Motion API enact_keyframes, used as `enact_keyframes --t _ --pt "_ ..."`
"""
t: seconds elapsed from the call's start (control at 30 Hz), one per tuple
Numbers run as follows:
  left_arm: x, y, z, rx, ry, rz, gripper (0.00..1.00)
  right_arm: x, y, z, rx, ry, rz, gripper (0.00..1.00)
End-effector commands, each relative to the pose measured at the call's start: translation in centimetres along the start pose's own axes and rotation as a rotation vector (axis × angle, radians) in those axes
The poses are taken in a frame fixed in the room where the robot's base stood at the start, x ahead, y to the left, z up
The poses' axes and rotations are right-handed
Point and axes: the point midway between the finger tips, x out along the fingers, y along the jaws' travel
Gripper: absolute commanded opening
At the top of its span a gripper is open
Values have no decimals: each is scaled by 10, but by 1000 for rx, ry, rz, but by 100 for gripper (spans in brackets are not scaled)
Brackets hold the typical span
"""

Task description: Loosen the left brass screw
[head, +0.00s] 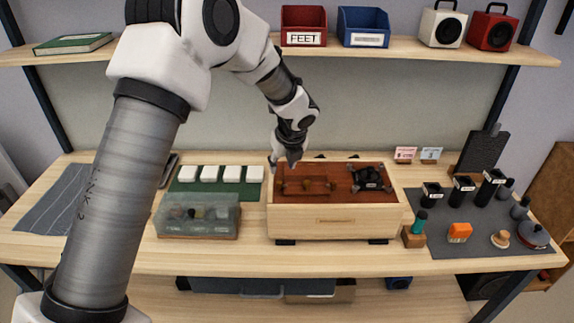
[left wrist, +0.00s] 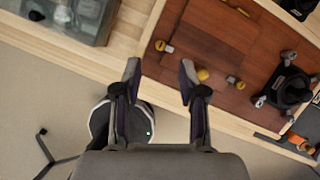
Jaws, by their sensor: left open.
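A wooden speaker box (head: 330,222) with a red-brown top panel (head: 345,168) stands on the bench. In the left wrist view the panel (left wrist: 205,45) carries a small brass-and-grey piece (left wrist: 163,46) at left, a yellow rounded piece (left wrist: 202,74), and another brass-and-grey piece (left wrist: 235,82) to the right. Which of these is the left brass screw I cannot tell for sure. My left gripper (head: 287,162) is above the box's left rear part; in its wrist view its fingers (left wrist: 160,76) are apart with nothing between them. My right gripper is not in view.
A black part with several knobs (head: 370,177) sits on the panel's right. A clear lidded box (head: 198,216) stands left of the speaker box. A grey mat (head: 465,238) with black cylinders and small items lies at right. A shelf (head: 400,51) runs above.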

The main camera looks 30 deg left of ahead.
Motion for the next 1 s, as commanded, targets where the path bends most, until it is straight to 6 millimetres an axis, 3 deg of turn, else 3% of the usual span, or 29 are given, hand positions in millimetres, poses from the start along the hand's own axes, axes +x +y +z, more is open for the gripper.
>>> enact_keyframes --t 0.33,0.67,0.8,1.0 --pt "64 1 -3 -2 6 3 41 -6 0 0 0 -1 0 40" --pt "75 1 -4 -2 5 1 41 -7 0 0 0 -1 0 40" --pt "75 1 -4 -2 6 1 0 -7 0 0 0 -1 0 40" --pt "75 1 -4 -3 6 1 0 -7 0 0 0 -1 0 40"
